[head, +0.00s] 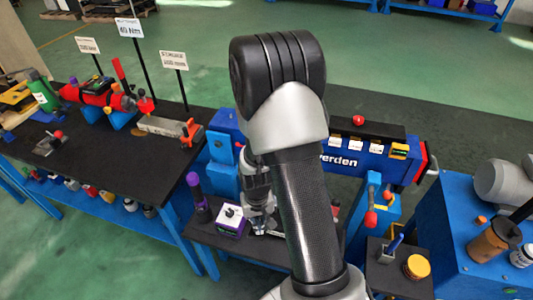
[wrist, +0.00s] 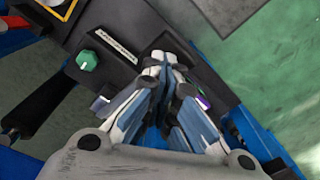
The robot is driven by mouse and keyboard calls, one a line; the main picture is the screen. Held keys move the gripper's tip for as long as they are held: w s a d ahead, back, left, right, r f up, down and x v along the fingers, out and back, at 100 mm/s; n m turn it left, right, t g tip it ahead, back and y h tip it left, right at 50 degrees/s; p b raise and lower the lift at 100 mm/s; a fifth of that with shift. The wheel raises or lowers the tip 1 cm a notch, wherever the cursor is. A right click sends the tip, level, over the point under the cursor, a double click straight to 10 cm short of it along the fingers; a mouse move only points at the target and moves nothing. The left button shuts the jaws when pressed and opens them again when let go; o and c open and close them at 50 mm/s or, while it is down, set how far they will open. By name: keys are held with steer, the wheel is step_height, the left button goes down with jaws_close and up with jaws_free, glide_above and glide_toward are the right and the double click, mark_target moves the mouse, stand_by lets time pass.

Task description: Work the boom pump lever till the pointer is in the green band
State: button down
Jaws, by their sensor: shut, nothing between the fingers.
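My gripper (head: 262,222) is shut and empty, low over the dark bench behind my arm. In the wrist view its fingertips (wrist: 165,62) meet above a dark panel. A purple box with a white top (head: 231,219) stands just left of the gripper in the head view. A dark lever with a purple grip (head: 195,186) stands further left. I cannot tell which lever is the boom pump lever. No pointer or green band can be made out clearly; my arm hides part of the bench.
The wrist view shows a green knob (wrist: 87,60) and a white label plate (wrist: 116,43) left of the fingers. A blue unit (head: 345,160) stands behind my arm. A small stand with a yellow cap (head: 417,267) is at right. Green floor lies behind.

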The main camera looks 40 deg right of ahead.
steer(key=shift+s+a+r+p, duration=0.1)
steer(key=shift+s+r+p, duration=0.05)
steer(key=shift+r+p, duration=2.35)
steer(key=shift+r+b, duration=0.4)
steer(key=shift+r, duration=0.15)
steer(key=shift+f+b, duration=3.65)
steer(key=shift+f, duration=1.25)
steer(key=shift+r+p, duration=3.7)
steer(key=shift+r, duration=1.15)
